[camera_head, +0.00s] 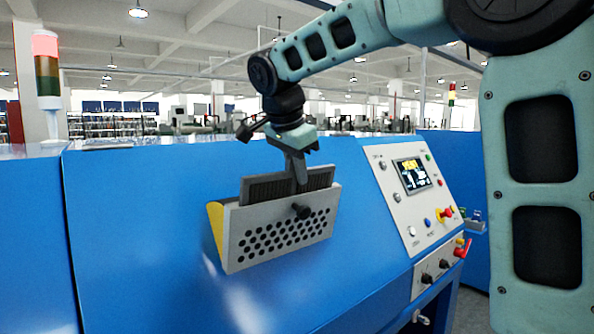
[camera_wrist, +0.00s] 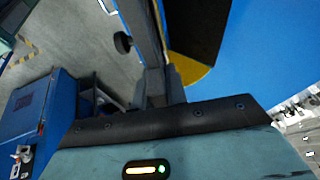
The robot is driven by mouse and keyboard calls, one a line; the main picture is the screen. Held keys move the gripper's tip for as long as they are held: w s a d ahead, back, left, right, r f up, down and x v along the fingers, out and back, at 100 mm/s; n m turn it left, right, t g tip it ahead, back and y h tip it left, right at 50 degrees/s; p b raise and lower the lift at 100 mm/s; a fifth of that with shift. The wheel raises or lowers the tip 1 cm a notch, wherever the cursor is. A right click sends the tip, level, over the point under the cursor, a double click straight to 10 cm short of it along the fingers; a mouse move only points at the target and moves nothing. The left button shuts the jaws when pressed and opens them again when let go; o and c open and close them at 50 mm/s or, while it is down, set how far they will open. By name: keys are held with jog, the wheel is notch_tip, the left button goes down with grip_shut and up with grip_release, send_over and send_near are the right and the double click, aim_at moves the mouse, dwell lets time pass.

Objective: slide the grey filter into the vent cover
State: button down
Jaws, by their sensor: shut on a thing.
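The vent cover (camera_head: 280,240) is a grey plate with several round holes, a black knob and yellow sides, tilted out from the blue machine's sloping front. The grey filter (camera_head: 262,190) is a dark ribbed panel in a lighter frame. It stands in the cover's open top, with its upper part showing above the rim and its lower part hidden behind the plate. My gripper (camera_head: 300,172) is shut on the filter's top edge, right of its middle. In the wrist view, my gripper (camera_wrist: 158,85) is above the cover's yellow side (camera_wrist: 192,72), and the black knob (camera_wrist: 122,42) shows beside it.
The blue machine (camera_head: 130,230) fills the front. A control panel (camera_head: 412,190) with a screen and buttons is right of the cover, with a red-handled switch (camera_head: 463,250) below. A signal lamp (camera_head: 47,75) stands at left. The machine's front left of the cover is clear.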

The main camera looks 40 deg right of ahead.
jog(key=shift+f+b, duration=0.2)
jog(key=shift+b, duration=0.1)
dwell(0.4)
jog(key=shift+w+f+b, duration=0.25)
jog(key=shift+f+b, duration=0.55)
jog(key=shift+f, duration=0.3)
jog(key=shift+s+r, duration=0.1)
jog(key=shift+r, duration=0.45)
dwell(0.5)
jog(key=shift+f, duration=0.1)
jog(key=shift+f+b, duration=0.3)
jog(key=shift+r, duration=0.4)
jog(key=shift+f, duration=0.2)
dwell(1.0)
